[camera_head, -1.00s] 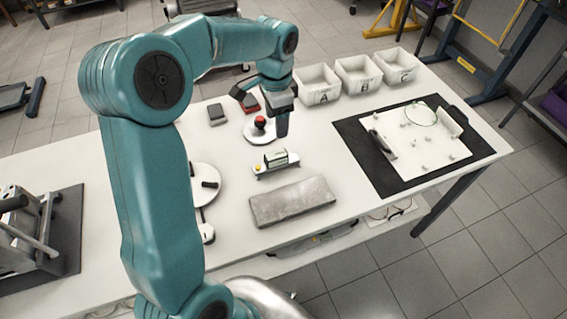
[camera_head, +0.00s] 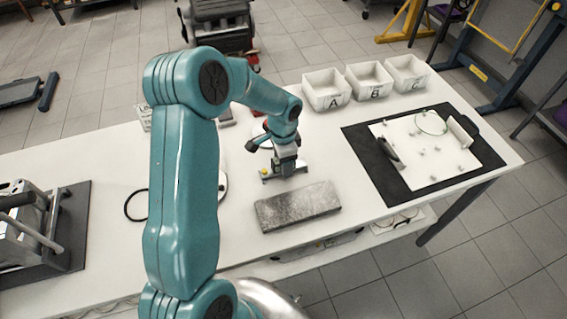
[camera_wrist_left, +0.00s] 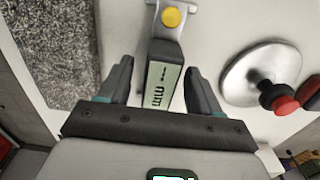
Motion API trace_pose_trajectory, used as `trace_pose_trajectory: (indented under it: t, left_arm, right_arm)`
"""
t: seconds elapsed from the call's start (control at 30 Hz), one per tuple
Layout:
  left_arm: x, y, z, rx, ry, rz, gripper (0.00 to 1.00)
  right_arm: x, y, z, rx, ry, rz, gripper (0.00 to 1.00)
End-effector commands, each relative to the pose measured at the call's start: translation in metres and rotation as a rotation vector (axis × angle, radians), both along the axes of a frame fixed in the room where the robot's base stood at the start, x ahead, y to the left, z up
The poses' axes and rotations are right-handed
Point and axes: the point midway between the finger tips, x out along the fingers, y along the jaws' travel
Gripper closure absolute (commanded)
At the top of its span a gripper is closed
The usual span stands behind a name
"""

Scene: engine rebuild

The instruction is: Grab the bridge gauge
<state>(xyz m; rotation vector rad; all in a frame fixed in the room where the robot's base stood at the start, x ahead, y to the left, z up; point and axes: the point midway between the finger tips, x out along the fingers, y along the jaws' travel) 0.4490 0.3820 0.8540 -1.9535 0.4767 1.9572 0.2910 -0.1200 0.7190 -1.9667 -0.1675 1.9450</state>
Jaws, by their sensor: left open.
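The bridge gauge (camera_head: 269,178) stands on the white table behind a grey slab, mostly covered by my gripper in the head view. In the left wrist view the gauge (camera_wrist_left: 161,80) shows a dark body with a pale display, and a metal foot with a yellow round button. My left gripper (camera_head: 286,166) is directly over it, pointing down. In the wrist view the open fingers of the left gripper (camera_wrist_left: 160,68) are on either side of the gauge's body, with a gap visible on both sides. My right gripper is not in view.
The grey slab (camera_head: 297,207) lies just in front of the gauge. A round metal disc (camera_wrist_left: 258,72) with a red-knobbed handle (camera_wrist_left: 285,104) is close beside the gripper. White bins (camera_head: 326,91) stand at the back. A black mat (camera_head: 366,160) with a white board lies right.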

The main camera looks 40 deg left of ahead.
Motion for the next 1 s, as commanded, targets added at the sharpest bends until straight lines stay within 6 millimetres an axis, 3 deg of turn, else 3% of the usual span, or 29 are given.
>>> trace_pose_trajectory:
  t: [0.13, 0.37, 0.5, 0.57, 0.87, 1.0]
  left_arm:
    - [0.001, 0.000, -0.014, 0.000, -0.001, 0.000, 0.36]
    - [0.001, 0.000, -0.015, 0.000, -0.001, 0.000, 0.39]
    - [0.002, 0.000, -0.015, 0.000, -0.001, 0.000, 0.85]
    - [0.001, 0.000, -0.015, 0.000, -0.001, 0.000, 1.00]
    - [0.002, 0.000, -0.012, 0.001, -0.003, 0.000, 1.00]
    - [0.002, 0.000, -0.002, 0.003, -0.004, 0.000, 1.00]
  right_arm:
    - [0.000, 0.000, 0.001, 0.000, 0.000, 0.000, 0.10]
    - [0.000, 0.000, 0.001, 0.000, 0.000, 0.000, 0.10]
    - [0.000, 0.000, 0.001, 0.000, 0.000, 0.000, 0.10]
    - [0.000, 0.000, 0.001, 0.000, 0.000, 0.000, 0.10]
    - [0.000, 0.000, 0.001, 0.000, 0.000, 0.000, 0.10]
    - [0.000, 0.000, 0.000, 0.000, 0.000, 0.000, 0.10]
